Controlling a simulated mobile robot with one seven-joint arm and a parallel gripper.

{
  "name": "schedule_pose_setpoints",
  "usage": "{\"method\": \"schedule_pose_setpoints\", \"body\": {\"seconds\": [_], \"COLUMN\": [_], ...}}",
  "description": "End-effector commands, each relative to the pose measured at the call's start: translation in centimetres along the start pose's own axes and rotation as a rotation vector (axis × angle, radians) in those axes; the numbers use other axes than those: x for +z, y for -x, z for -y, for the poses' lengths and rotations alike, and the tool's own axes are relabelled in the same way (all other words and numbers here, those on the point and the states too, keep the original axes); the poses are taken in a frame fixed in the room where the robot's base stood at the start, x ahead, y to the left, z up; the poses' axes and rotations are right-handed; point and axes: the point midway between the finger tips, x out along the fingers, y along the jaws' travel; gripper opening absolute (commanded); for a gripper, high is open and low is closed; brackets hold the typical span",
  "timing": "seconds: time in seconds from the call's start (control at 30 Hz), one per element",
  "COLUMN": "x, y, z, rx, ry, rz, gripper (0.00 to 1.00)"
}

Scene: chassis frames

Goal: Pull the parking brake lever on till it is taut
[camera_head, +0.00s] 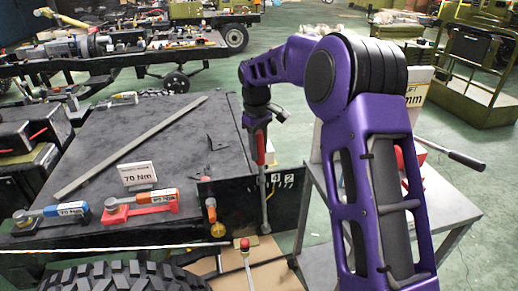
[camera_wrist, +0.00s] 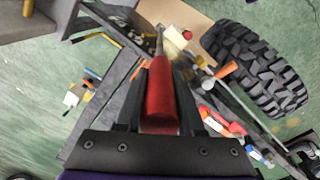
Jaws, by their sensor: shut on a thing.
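The parking brake lever has a red grip (camera_head: 261,152) on a thin metal rod. In the head view it stands close to upright at the right front edge of the dark chassis deck, beside the black number plate (camera_head: 278,187). My gripper (camera_head: 259,138) comes down on the grip from above and is shut on it. In the wrist view the red grip (camera_wrist: 160,98) lies between the two dark fingers of my gripper (camera_wrist: 160,85), and the rod runs away from me. The foot of the rod is small, and its pivot is hard to make out.
A shorter red-knobbed lever (camera_head: 245,245) stands left of the rod's foot. A big tyre (camera_head: 90,277) lies at the front left, also in the wrist view (camera_wrist: 258,68). A "70 Nm" sign (camera_head: 138,176) and tools lie on the deck. A grey table (camera_head: 440,215) stands right.

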Motion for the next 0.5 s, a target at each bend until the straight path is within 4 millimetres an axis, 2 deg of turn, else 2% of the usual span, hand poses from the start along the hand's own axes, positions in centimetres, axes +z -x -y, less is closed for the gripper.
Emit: {"method": "schedule_pose_setpoints", "body": {"seconds": [0.1,0.37,0.5], "x": [-0.2,-1.8,-2.1], "y": [0.1,-0.1,-0.2], "z": [0.1,2.7,3.1], "rx": [0.008,0.07,0.087], "ry": [0.002,0.007,0.004], "rz": [0.002,0.048,0.058], "gripper": [0.0,0.0,0.0]}}
